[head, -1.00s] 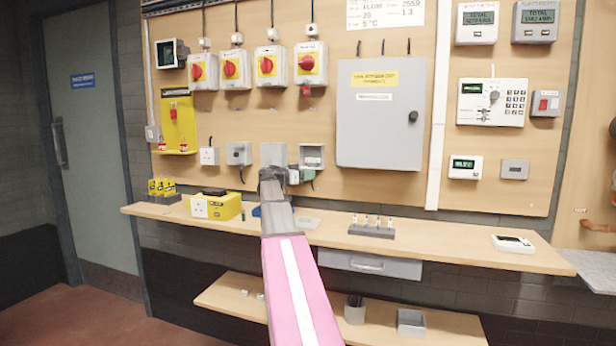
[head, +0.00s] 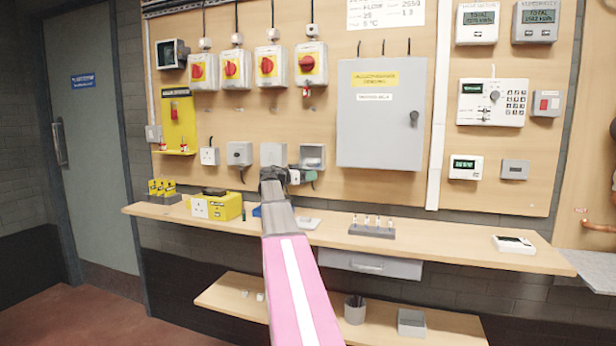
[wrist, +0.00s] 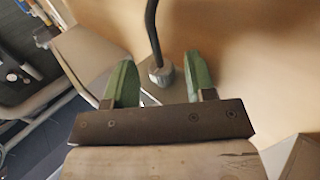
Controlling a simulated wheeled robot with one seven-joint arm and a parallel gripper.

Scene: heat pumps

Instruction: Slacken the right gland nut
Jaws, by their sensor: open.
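My gripper (wrist: 162,66) is open, with a green finger on each side of a grey gland nut (wrist: 160,75) in the wrist view. Gaps show between the nut and both fingers. A dark cable (wrist: 152,25) runs from the nut toward the top of the picture. The part the nut sits on is mostly hidden behind the gripper body. In the head view my gripper (head: 297,176) is just below the small grey boxes on the board, near the open-fronted box (head: 312,155). The nut cannot be made out there.
A blank grey box (head: 273,154) and a grey box (head: 239,153) are left of the open-fronted one. Below is a wooden shelf (head: 450,250) with a yellow case (head: 225,206) and a grey rack (head: 372,230). A grey cabinet (head: 380,135) stands out at right.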

